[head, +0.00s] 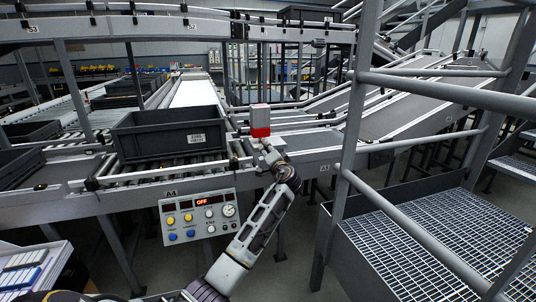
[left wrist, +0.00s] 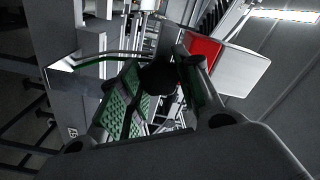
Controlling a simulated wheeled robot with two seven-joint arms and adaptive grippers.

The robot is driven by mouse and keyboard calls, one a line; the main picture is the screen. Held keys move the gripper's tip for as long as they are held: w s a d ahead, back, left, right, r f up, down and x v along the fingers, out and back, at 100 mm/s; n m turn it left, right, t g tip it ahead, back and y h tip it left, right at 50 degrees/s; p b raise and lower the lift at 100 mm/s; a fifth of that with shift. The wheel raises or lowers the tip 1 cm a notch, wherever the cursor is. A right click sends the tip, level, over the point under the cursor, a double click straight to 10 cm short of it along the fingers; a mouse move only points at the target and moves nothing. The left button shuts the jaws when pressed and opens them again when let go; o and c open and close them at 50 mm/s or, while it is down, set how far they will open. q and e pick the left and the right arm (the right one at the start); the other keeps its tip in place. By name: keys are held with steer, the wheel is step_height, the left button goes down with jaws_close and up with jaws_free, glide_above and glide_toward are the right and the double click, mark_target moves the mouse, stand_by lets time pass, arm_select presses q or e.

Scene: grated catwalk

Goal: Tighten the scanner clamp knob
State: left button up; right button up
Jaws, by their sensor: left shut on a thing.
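The scanner (head: 260,115), a red and white box, stands on a post at the conveyor's edge in the head view. In the left wrist view its red face and pale side panel (left wrist: 238,70) are at upper right. A dark round knob (left wrist: 158,77) sits between the green-padded fingers of my left gripper (left wrist: 160,88). The gripper is shut on this knob, just below the scanner. In the head view my left gripper (head: 267,150) reaches up to the scanner post, and the knob is hidden there. My right gripper is out of view.
A grey tote (head: 165,140) rests on the rollers left of the scanner. A control panel (head: 200,217) reading OFF hangs below the conveyor. Grey railings (head: 350,150) and a grated platform (head: 440,240) stand to the right.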

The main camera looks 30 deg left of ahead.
arm_select(q)
steer(key=shift+f, duration=0.1)
steer(key=o, duration=1.1)
steer(key=shift+c, duration=0.2)
steer(key=shift+v, duration=0.85)
steer(key=v, duration=1)
steer(key=shift+d, duration=0.2)
